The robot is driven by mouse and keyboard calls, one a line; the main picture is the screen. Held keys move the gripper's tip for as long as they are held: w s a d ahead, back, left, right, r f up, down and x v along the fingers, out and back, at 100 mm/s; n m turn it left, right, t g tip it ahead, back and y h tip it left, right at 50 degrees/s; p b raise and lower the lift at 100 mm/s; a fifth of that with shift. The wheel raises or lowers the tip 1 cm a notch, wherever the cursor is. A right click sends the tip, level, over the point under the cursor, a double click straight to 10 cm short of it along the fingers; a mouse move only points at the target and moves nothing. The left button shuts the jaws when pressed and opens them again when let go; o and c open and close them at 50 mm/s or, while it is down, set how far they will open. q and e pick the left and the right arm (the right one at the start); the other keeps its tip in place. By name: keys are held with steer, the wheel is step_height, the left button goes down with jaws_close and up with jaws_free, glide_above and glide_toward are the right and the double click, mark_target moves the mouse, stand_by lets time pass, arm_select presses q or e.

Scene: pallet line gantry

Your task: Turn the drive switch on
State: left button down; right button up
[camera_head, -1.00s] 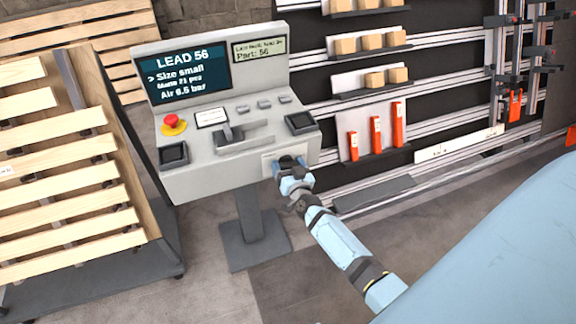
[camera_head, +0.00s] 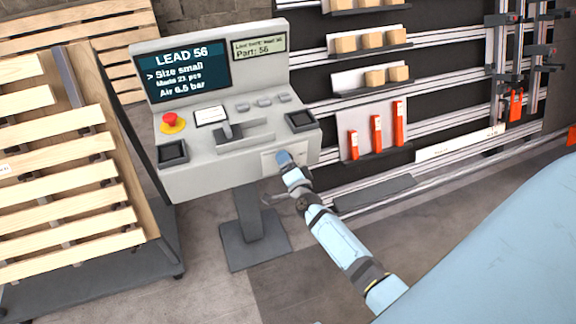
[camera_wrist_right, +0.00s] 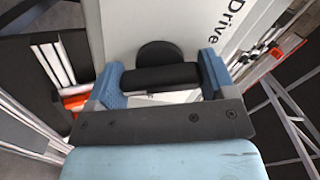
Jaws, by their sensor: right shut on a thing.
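The drive switch (camera_wrist_right: 159,53) is black, with a round base and a thick bar handle, on a pale plate marked "Drive" in the right wrist view. My right gripper (camera_wrist_right: 163,80) has its blue fingers on the two ends of the bar and is shut on it. The bar lies level across that view, in line with the jaws. In the head view my right gripper (camera_head: 288,164) is at the lower right front of the grey control console (camera_head: 215,178) and hides the switch. My left gripper is not in view.
The console carries a red emergency button (camera_head: 171,120), a lever (camera_head: 228,133) and a screen (camera_head: 183,70) reading "LEAD 56". A slatted wooden pallet (camera_head: 70,190) stands at the left. A rack with small boxes (camera_head: 375,78) and orange parts (camera_head: 376,132) stands behind on the right.

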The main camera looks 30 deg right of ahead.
steer(key=m+b, duration=0.1)
steer(key=m, duration=0.3)
steer(key=shift+f+m, duration=0.1)
steer(key=shift+m, duration=0.2)
stand_by(0.5)
steer(key=o, duration=0.9)
steer(key=shift+s, duration=0.1)
steer(key=v, duration=1.3)
steer(key=shift+s+a, duration=0.2)
steer(key=shift+s, duration=0.1)
